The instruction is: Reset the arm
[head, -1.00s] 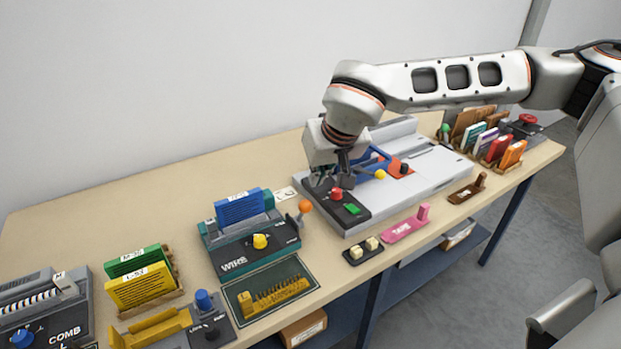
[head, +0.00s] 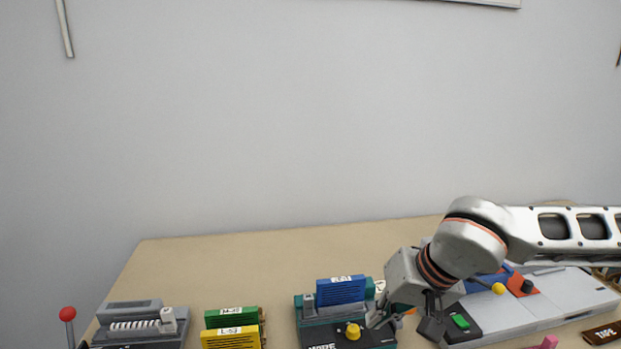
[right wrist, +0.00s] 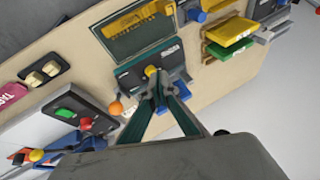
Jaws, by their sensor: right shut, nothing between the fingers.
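My right gripper (head: 378,318) is shut and empty, hanging at the right side of the teal wire-binding machine (head: 308,315). In the right wrist view its fingertips (right wrist: 159,84) meet in front of the machine's yellow knob (right wrist: 151,72); whether they touch it cannot be told. The yellow knob (head: 352,331) also shows in the head view. Blue covers (head: 341,290) stand in the machine, and my fingers partly hide them in the wrist view. My right arm reaches in from the right. My left gripper is out of view.
Right of it lies the grey-white machine (head: 545,308) with a green button (head: 460,321) and a blue lever. An orange ball knob (right wrist: 116,108) is close beside my fingers. Green and yellow holders (head: 231,318) and the comb machine (head: 132,310) stand left. The table's back is clear.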

